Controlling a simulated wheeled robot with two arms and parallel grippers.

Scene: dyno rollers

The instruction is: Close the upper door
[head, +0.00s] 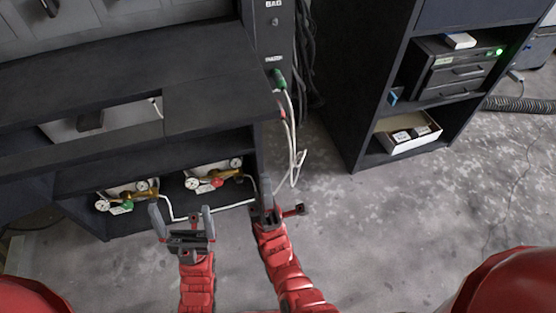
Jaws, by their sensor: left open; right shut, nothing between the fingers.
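A dark cabinet (205,150) stands at the left, with its lower compartment open. A wide dark panel (210,85) juts out flat across its upper part. It may be the upper door, standing open, but I cannot tell for sure; no hinge or handle is clear. My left gripper (181,217) is open and empty, in front of the lower compartment, below the panel in the picture. My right gripper (267,197) is shut and empty beside the cabinet's right front corner. Neither gripper appears to touch the panel.
Brass regulators with gauges (214,180) sit in the lower compartment, with a white hose (236,204) running out. White cables (297,160) hang by the cabinet's right side. A second dark shelf unit (375,110) stands at right. The concrete floor (390,225) between is clear.

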